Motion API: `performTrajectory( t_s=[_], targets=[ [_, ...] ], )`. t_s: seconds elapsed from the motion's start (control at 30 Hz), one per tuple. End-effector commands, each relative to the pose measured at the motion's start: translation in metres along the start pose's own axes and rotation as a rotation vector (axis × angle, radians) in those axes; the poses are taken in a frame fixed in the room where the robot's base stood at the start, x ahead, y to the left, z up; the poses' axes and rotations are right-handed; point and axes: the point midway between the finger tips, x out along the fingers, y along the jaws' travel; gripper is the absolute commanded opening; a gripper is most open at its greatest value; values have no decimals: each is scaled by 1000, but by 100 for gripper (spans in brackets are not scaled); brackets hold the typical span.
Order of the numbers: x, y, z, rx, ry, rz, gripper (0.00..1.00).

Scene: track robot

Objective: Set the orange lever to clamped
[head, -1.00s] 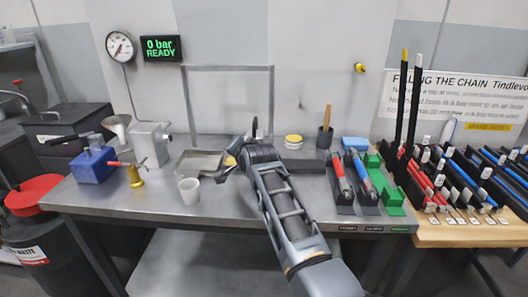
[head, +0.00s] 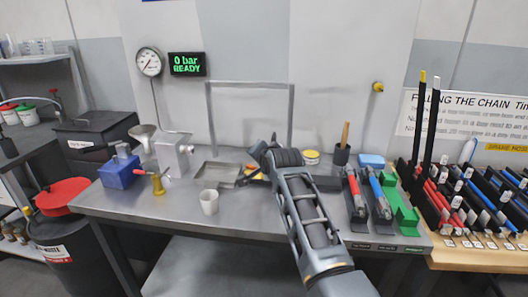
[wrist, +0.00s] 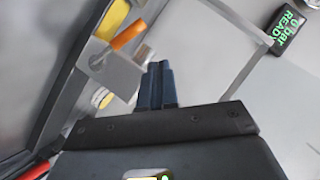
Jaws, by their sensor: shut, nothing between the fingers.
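In the wrist view an orange lever (wrist: 128,36) sticks out from a grey block (wrist: 118,75), up and left of my fingers. The lever slants up to the right from a round pivot on the block. My gripper (wrist: 158,75) is shut and empty, its dark blue fingers together just right of the block. I cannot tell whether they touch it.
On the bench (head: 180,223) stand a white cup (head: 209,202), a blue box (head: 120,170) and a grey funnelled unit (head: 172,152) at left. A metal frame (head: 291,120) rises behind. Red and blue tools in holders and a green holder (head: 400,208) stand at right.

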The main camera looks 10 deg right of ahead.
Motion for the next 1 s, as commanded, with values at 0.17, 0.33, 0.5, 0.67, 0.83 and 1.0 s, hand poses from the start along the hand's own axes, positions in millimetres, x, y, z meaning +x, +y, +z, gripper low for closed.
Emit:
performTrajectory(
  t_s=[0.17,0.33,0.5,0.67,0.83,1.0],
  targets=[
    [-26,-5,5,-2,1,-3,0],
    [-51,-11,6,-2,1,-3,0],
    [-74,-17,7,-2,1,-2,0],
    [-88,-21,8,-1,-1,-1,0],
    [-94,-23,8,0,0,-1,0],
    [-95,-23,8,0,0,-1,0]
  ],
)
